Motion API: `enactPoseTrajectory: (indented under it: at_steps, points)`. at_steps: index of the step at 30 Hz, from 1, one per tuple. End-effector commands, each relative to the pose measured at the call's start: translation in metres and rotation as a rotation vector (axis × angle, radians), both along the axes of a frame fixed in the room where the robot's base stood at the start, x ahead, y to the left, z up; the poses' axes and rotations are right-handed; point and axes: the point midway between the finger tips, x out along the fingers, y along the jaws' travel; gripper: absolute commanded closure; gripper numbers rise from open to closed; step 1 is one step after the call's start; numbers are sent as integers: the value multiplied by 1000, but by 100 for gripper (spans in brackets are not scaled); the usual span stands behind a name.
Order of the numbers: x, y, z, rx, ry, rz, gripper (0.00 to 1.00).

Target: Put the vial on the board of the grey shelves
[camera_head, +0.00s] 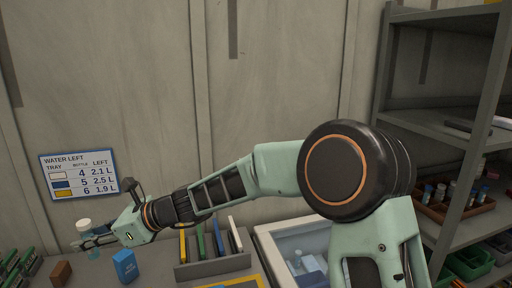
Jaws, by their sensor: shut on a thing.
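My gripper (92,241) is at the lower left of the head view, at the end of my outstretched arm. It is shut on a small clear vial (84,229) with a pale cap, held above the bench. The vial's lower part is partly hidden by the fingers. The grey shelves (440,137) stand at the right, with several boards. The middle board carries a brown tray (453,213) of small bottles; a higher board has a dark flat item on it.
On the bench are a blue box (124,266), a brown block (61,272), a rack of upright coloured folders (212,267) and a white-rimmed bin (268,238). Green bins (470,262) stand low in the shelves. A water sign (79,175) hangs on the wall.

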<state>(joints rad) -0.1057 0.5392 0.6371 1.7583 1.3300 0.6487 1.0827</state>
Motion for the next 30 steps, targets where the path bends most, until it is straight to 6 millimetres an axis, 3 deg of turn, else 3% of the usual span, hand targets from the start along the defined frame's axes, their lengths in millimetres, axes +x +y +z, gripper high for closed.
enactPoseTrajectory:
  at_steps: [8,11,18,23,30]
  points:
    - [51,-80,-53,-2,4,-90,100]
    - [71,-123,-77,-2,5,-135,100]
    - [105,-243,-137,-1,4,-262,100]
    - [111,-324,-174,0,4,-354,100]
    - [98,-433,-220,0,3,-497,100]
